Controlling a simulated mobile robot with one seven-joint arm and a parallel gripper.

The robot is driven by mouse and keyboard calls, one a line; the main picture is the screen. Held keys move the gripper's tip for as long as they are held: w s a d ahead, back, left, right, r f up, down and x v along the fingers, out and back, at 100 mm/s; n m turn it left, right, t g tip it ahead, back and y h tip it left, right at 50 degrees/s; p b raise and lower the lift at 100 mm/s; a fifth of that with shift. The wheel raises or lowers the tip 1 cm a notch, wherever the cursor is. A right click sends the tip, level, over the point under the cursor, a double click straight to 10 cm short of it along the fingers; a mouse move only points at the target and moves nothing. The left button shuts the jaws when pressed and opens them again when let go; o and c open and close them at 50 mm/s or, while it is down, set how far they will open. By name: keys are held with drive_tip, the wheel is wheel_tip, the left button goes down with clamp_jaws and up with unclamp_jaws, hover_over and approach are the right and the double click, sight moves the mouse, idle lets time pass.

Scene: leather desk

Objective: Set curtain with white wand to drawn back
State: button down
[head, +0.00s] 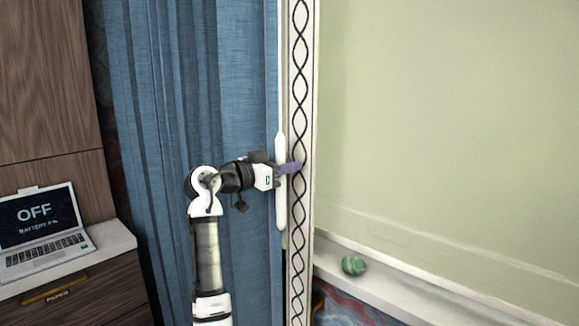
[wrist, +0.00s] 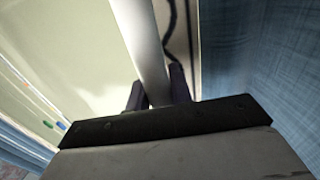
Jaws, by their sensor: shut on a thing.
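The white wand (head: 281,212) is a long upright rod with a thicker lower part, hanging along the right edge of the blue curtain (head: 190,90). A cream trim band with a dark twisted pattern (head: 301,60) runs beside the wand. My gripper (head: 286,168) is shut on the wand's thicker part, coming from the left. In the wrist view the wand (wrist: 142,45) passes between the two dark fingers (wrist: 155,92). The curtain hangs in folds at the left, and its top is out of view.
A pale green panel (head: 450,130) fills the right side, above a white ledge (head: 400,290) with a green striped ball (head: 353,265). An open laptop (head: 42,228) reading "OFF" stands on a cabinet (head: 85,290) at the left.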

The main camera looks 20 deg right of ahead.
drive_tip(key=c, duration=1.3)
unclamp_jaws()
drive_tip(key=shift+o, duration=0.2)
drive_tip(key=b+v, duration=0.4)
drive_tip(key=v, duration=1)
